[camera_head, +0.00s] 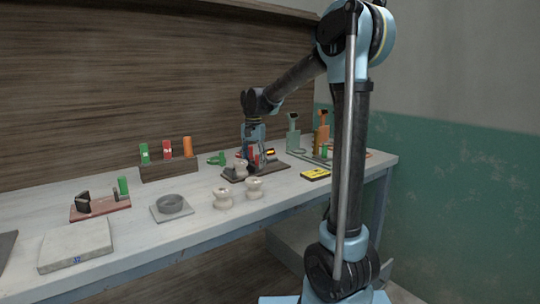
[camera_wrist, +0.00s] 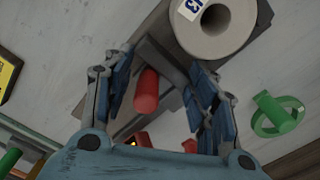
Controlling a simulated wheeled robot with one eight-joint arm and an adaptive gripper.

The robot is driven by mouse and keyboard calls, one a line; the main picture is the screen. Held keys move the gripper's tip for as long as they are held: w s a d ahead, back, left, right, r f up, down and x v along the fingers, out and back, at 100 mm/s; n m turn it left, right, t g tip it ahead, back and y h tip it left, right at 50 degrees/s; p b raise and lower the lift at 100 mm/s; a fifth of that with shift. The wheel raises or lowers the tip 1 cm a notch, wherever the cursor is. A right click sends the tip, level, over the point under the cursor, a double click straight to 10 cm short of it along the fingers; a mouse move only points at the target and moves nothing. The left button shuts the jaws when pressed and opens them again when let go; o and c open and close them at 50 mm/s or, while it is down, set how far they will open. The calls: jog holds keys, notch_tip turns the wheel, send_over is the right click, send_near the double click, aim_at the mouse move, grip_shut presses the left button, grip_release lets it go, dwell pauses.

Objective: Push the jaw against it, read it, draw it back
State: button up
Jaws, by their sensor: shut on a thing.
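A dark gauge (camera_head: 268,167) stands on the bench below my arm, with a beige spool (camera_head: 241,170) at its near end. In the wrist view the same spool (camera_wrist: 226,37), labelled 13, lies at the top. A dark grey jaw (camera_wrist: 165,60) with a red upright handle (camera_wrist: 146,92) is next to the spool. Whether jaw and spool touch is unclear. My gripper (camera_wrist: 160,62) has its blue fingers on either side of the red-handled jaw and is shut on it. In the head view my gripper (camera_head: 254,160) partly hides the gauge. A small lit display (camera_head: 270,153) shows there; its reading is illegible.
Two more spools (camera_head: 222,198) (camera_head: 254,188) stand nearer. A rack (camera_head: 170,170) of coloured cylinders and a green ring piece (camera_head: 216,158) are behind. A yellow block (camera_head: 315,174) lies right.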

jog(key=shift+w+d, duration=0.15)
jog(key=shift+d, duration=0.4)
dwell(0.4)
jog(key=o, duration=1.3)
jog(key=shift+c, duration=0.2)
jog(key=shift+w+r, duration=0.1)
jog(key=shift+r, duration=3.45)
